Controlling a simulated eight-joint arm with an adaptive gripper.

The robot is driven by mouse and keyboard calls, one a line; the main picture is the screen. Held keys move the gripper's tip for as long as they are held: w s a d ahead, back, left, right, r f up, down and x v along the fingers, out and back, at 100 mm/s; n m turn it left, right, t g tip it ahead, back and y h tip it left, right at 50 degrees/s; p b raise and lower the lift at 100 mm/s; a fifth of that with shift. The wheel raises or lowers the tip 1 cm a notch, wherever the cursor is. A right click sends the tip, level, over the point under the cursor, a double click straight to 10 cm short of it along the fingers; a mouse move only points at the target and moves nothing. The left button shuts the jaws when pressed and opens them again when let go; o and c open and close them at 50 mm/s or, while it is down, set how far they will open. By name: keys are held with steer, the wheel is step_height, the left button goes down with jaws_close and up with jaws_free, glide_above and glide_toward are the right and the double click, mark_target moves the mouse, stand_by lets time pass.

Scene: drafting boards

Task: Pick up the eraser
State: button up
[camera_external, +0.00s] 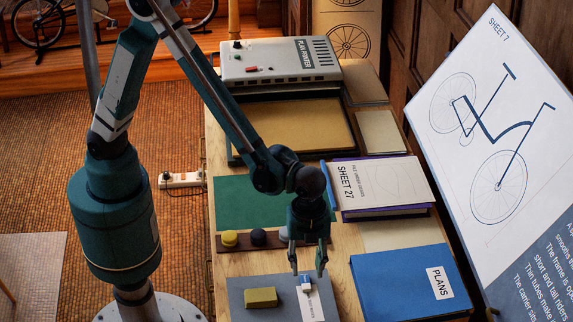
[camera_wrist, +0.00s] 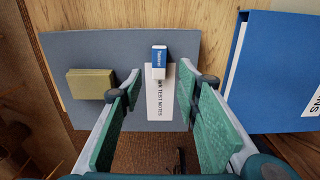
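The eraser (camera_wrist: 159,60) is a small white block with a blue sleeve. In the wrist view it lies on a white paper strip (camera_wrist: 158,105) with printed text, on a grey mat. In the outside view the eraser (camera_external: 306,283) is just below my gripper (camera_external: 309,272). My gripper (camera_wrist: 158,92) is open, with green-padded fingers apart and nothing between them. In the wrist view the eraser appears beyond the fingertips, between their lines. I cannot tell the exact height of the fingertips above it.
A yellowish block (camera_wrist: 90,84) lies on the grey mat (camera_wrist: 75,50), left of the eraser. A blue PLANS folder (camera_external: 400,284) lies to the right. Behind are a SHEET 27 book (camera_external: 385,183), a strip with round knobs (camera_external: 258,237), a green mat (camera_external: 250,201) and a plan printer (camera_external: 280,62).

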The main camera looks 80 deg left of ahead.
mark_target(306, 283)
steer(key=shift+f, duration=0.35)
steer(key=shift+f, duration=0.1)
steer(key=shift+s+d+f+b, duration=0.1)
steer(key=shift+f+b, duration=0.4)
steer(key=shift+f, duration=2)
steer(key=c, duration=0.9)
